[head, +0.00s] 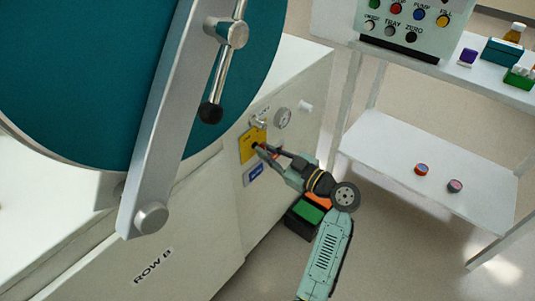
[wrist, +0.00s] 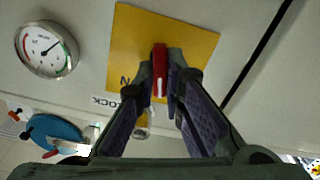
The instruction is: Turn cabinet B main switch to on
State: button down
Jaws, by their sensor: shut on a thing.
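The main switch has a yellow plate (head: 247,146) on the side of the white cabinet. In the wrist view the yellow plate (wrist: 200,45) fills the upper middle, with a red handle (wrist: 159,62) bearing a white line. My gripper (head: 262,149) reaches the plate from the lower right. In the wrist view my gripper (wrist: 160,82) has its two fingers on either side of the red handle, shut on it. The handle stands along the picture's vertical there. The plate's lettering is mostly hidden by the fingers.
A round gauge (wrist: 46,49) sits beside the plate. A blue label (head: 254,173) is below the plate. A large teal door (head: 90,70) with a metal bar stands at left. A white shelf (head: 400,165) is at right, and a green-and-black bin (head: 303,216) is on the floor.

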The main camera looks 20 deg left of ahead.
jog(key=shift+m, duration=1.5)
jog(key=c, duration=1.7)
grip_release()
jog(key=v, duration=1.2)
jog(key=shift+r, duration=0.1)
jog(key=shift+d, duration=0.15)
